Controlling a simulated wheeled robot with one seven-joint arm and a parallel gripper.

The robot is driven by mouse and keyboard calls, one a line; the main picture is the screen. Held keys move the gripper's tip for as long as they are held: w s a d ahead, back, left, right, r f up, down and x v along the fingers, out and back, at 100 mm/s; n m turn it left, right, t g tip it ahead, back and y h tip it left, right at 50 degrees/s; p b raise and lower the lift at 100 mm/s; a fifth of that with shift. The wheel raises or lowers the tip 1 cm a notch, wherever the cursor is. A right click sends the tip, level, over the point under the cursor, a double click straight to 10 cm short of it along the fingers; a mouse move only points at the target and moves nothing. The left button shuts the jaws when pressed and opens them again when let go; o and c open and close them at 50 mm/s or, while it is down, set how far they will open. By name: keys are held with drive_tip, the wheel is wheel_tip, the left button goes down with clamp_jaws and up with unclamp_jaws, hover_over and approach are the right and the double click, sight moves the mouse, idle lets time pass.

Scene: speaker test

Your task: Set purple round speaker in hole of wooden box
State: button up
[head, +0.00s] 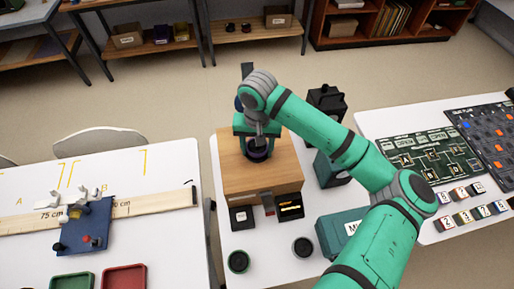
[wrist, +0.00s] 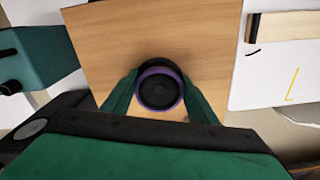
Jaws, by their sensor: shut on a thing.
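The purple round speaker (wrist: 160,91) has a purple rim and a black cone. My gripper (wrist: 160,85) is shut on it, one green finger at each side. The wooden box (head: 262,182) stands on the middle table, and its light wooden top also fills the middle of the wrist view (wrist: 115,45). In the head view the speaker (head: 257,154) is over the box's top, below my gripper. A dark curve shows behind the speaker's far edge in the wrist view. The hole is mostly hidden, and I cannot tell whether the speaker is inside it or above it.
A green-rimmed round part (head: 238,261) and a dark round part (head: 303,247) lie in front of the box. A teal box (head: 338,232) is at the front right. A black device (head: 326,103) stands behind at the right. The left table (head: 165,165) holds a ruler board.

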sight(256, 148)
drive_tip(key=shift+s+f, duration=0.2)
drive_tip(key=shift+f, duration=0.7)
drive_tip(key=o, duration=1.4)
drive_tip(key=shift+r, duration=0.1)
drive_tip(key=shift+w+r, duration=0.1)
drive_tip(key=shift+r, duration=0.2)
wheel_tip(256, 148, up, 12)
drive_tip(key=shift+a+f, duration=0.1)
